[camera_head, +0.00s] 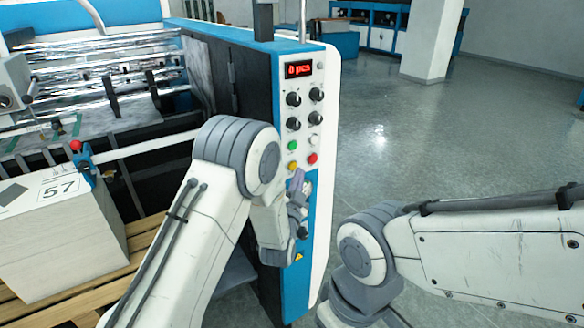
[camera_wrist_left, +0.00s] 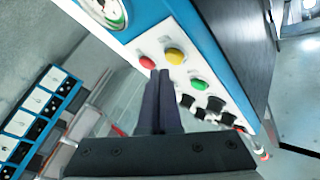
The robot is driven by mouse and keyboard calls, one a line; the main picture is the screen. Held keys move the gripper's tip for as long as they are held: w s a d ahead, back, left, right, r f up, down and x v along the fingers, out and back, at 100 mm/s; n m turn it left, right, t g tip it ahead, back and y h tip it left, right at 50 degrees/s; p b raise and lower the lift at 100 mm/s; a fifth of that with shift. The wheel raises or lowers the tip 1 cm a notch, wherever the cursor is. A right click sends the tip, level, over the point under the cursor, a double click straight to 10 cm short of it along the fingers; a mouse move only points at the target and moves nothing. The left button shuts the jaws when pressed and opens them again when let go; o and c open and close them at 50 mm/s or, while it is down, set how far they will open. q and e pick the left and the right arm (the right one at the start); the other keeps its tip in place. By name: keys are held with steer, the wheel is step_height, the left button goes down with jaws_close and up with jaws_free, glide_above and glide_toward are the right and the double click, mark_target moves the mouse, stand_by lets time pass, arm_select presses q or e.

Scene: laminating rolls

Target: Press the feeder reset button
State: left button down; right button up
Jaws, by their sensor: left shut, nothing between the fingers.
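The control panel (camera_head: 318,110) on the blue-edged machine carries a green button (camera_head: 292,145), a white button (camera_head: 313,139), a yellow button (camera_head: 292,165) and a red button (camera_head: 313,158). No readable label shows which one is feeder reset. My left gripper (camera_head: 298,178) is just below these buttons, shut and empty. In the left wrist view its fingertips (camera_wrist_left: 160,74) are together over the panel, beside the red button (camera_wrist_left: 147,62) and below the yellow button (camera_wrist_left: 174,56). The green button (camera_wrist_left: 197,84) is right of them. The white button is hidden there. I cannot tell whether the tips touch the panel.
Above the buttons are several black knobs (camera_head: 293,99) and a red display (camera_head: 298,69) reading "0 pcs". A paper stack (camera_head: 60,235) marked 57 stands on a wooden pallet (camera_head: 75,285) at left. My right arm is at right; open floor (camera_head: 440,140) lies beyond.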

arm_select(q)
steer(key=shift+w+a, duration=0.1)
steer(key=shift+w, duration=0.05)
stand_by(0.4)
steer(key=shift+w+a+b, duration=0.2)
steer(key=shift+w+b, duration=0.1)
steer(key=shift+b, duration=0.05)
steer(key=shift+w+a, duration=0.2)
steer(key=shift+w, duration=0.1)
stand_by(0.7)
steer(key=shift+b, duration=0.3)
steer(key=shift+s+d+b, duration=0.3)
steer(key=shift+s+d, duration=0.15)
steer(key=shift+s, duration=0.2)
steer(key=shift+s, duration=0.1)
steer(key=s+d, duration=0.1)
steer(key=s, duration=0.1)
steer(key=s+d+b, duration=0.1)
steer(key=s+d, duration=0.1)
stand_by(0.3)
